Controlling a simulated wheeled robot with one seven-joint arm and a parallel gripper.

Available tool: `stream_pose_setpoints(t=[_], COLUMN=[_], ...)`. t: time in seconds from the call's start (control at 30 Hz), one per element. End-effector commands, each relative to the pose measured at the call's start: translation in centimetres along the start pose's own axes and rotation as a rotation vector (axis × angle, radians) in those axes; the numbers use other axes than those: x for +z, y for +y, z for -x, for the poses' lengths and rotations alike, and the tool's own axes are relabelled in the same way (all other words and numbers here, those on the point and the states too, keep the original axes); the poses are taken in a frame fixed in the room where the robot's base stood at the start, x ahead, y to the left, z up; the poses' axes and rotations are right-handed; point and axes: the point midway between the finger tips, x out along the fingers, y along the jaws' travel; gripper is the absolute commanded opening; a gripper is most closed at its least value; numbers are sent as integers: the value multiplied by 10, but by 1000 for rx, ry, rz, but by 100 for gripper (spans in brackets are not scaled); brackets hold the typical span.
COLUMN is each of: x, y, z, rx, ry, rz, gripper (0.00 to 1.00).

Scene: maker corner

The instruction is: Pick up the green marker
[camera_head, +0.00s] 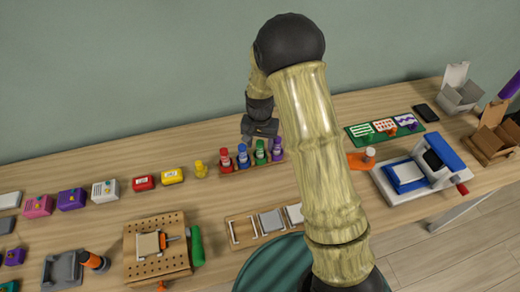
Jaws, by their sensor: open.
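A short green marker (261,152) stands upright in a narrow wooden rack (252,165) at the back middle of the workbench. In the same rack stand a red marker (226,160) and a blue marker (243,157) to its left, and a purple marker (277,150) to its right. My gripper (260,138) points down just above or behind the rack, near the blue and green markers. Its jaws are open and I see nothing held in them. The picture does not clearly show the gap between the fingers and the green marker's top.
A yellow figure-like piece (200,169) stands left of the rack. A green rounded object (196,246) lies beside a pegboard (136,267). A tray with flat tiles (271,221) lies in front. A green board (384,131) and a blue-white device (408,175) lie to the right.

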Motion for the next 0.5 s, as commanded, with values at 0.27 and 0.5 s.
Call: stream_pose_setpoints(t=[0.27, 0.5], x=[-1, -1], y=[0, 0], z=[-27, -26], rx=[0, -1], ry=[0, 1], rz=[-1, -1], gripper=[51, 51])
